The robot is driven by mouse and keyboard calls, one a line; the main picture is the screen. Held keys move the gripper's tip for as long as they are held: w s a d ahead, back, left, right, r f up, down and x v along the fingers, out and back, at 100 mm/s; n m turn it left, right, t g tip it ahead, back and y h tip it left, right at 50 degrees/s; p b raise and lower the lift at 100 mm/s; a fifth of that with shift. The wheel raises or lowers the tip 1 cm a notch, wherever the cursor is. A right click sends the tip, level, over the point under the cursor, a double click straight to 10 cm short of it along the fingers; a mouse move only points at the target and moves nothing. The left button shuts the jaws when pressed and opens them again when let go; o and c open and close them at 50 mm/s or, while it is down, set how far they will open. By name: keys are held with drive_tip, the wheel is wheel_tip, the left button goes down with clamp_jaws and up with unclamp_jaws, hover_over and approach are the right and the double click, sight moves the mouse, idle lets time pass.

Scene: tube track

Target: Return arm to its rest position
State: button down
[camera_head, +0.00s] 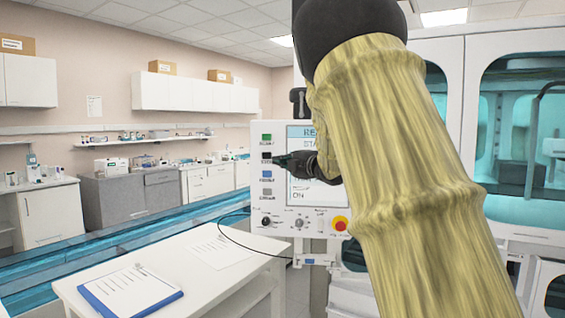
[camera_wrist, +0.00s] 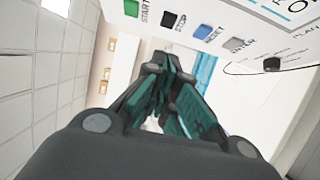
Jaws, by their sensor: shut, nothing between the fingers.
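My arm, in a yellowish sleeve, fills the right middle of the head view. My gripper (camera_head: 280,160) points left in front of the control panel (camera_head: 290,136), with its tips close to the black STOP button (camera_head: 266,156). In the wrist view its dark and teal fingers (camera_wrist: 160,62) are together with nothing between them. The tips lie apart from the black button (camera_wrist: 168,19) in that picture; I cannot tell the exact gap. The green START button (camera_wrist: 131,8), blue RESET button (camera_wrist: 201,31) and grey button (camera_wrist: 233,44) also show.
A red emergency knob (camera_head: 340,224) on a yellow base sits low on the panel. A white table (camera_head: 225,278) with a blue clipboard (camera_head: 131,291) stands at front left. A glazed machine cabinet (camera_head: 520,150) is at right. Lab counters line the back wall.

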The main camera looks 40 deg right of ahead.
drive_tip(key=shift+f, duration=0.1)
idle(0.3)
